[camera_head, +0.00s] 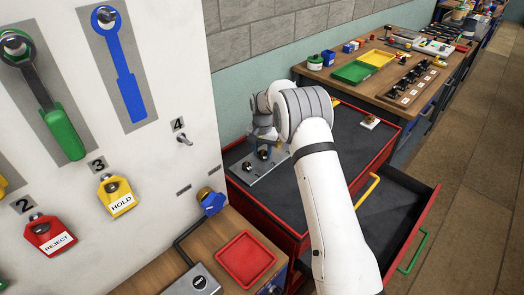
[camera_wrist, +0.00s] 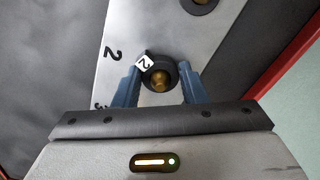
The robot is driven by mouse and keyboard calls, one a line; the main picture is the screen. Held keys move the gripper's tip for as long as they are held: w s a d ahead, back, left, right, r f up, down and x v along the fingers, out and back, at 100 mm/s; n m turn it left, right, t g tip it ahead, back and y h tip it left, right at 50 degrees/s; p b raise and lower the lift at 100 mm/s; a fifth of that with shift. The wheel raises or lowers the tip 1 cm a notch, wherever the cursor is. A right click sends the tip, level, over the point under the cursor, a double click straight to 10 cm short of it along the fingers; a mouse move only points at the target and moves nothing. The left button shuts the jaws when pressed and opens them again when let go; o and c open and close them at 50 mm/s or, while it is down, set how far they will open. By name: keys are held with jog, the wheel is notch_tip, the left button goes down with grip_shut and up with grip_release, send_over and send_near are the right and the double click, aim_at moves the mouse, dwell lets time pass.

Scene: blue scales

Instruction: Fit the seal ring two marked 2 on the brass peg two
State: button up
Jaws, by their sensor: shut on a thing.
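A dark seal ring (camera_wrist: 171,69) with a white tag marked 2 is between the two blue fingers of my gripper (camera_wrist: 159,69), which is shut on it. The brass peg two (camera_wrist: 159,82) shows through the ring's opening, beside the printed 2 on the grey plate (camera_wrist: 125,30). From above, the ring looks around the peg, but I cannot tell how far down it sits. In the head view the plate (camera_head: 253,181) lies on the red cabinet's dark top; my arm hides part of the gripper and the ring.
A second peg with a dark surround (camera_wrist: 200,3) stands at the wrist view's top edge. The red cabinet (camera_head: 291,235) has an open drawer (camera_head: 410,210) at right. A white panel (camera_head: 150,130) stands close at left. A workbench (camera_head: 385,95) with trays is behind.

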jog(key=o, duration=1)
notch_tip(320, 180, up, 8)
jog(key=shift+f+b, duration=0.1)
jog(key=shift+b, duration=0.65)
